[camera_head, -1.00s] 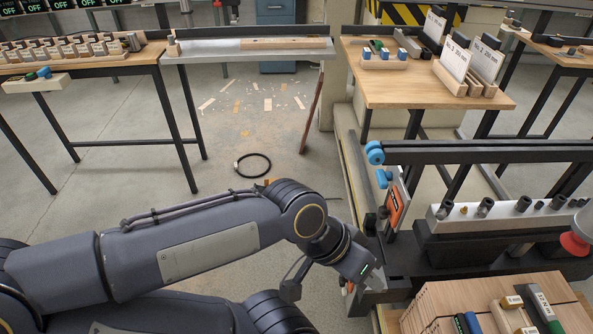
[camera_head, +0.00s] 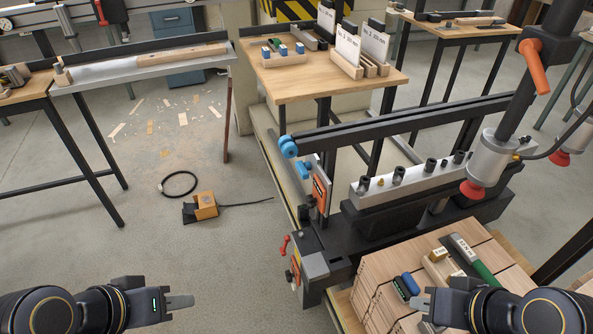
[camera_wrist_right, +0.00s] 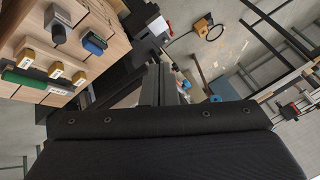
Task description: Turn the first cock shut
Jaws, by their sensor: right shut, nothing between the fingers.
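A small red lever handle (camera_head: 284,244) sticks out at the left end of the dark machine bed. A dark knob with a reddish part (camera_head: 290,275) sits below it. I cannot tell which of these is the first cock, or its position. Two blue round knobs, an upper one (camera_head: 289,147) and a lower one (camera_head: 303,171), are at the left end of the black bar. My left gripper (camera_head: 180,301) is at the lower left, over floor and apart from the machine. My right gripper (camera_head: 424,304) is shut and empty in front of the wooden stack.
The wooden stack (camera_head: 375,287) carries blocks and a green-handled tool. A red-tipped cylinder (camera_head: 487,160) hangs at the right. An orange pedal box (camera_head: 205,205) and a black ring (camera_head: 179,184) lie on the floor. Floor left of the machine is mostly clear.

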